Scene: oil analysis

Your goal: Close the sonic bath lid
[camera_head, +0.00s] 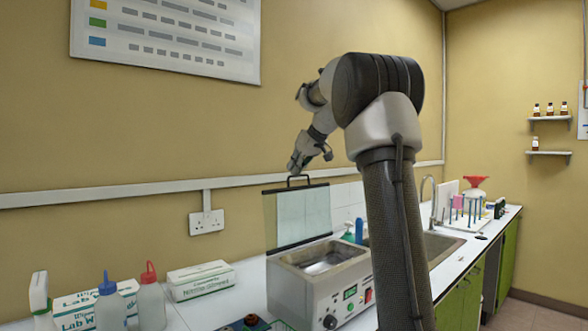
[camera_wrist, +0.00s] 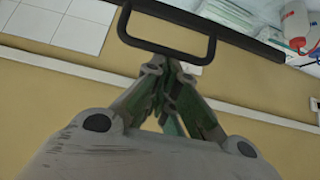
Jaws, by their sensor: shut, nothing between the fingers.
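The sonic bath (camera_head: 290,297) is a grey box on the counter with an open metal basin on top and a display and red switch on its front. Its clear lid (camera_head: 290,215) stands upright, raised at the back of the bath. A black loop handle (camera_head: 299,178) is on the lid's top edge; it also shows in the wrist view (camera_wrist: 207,50). My gripper (camera_head: 297,167) is just above the handle in the head view. In the wrist view my gripper (camera_wrist: 170,110) is shut and empty, its fingers close to the handle. Whether they touch it is unclear.
A sink (camera_head: 437,245) with a tap and a rack (camera_head: 465,215) are to the right. The wall is close behind the lid.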

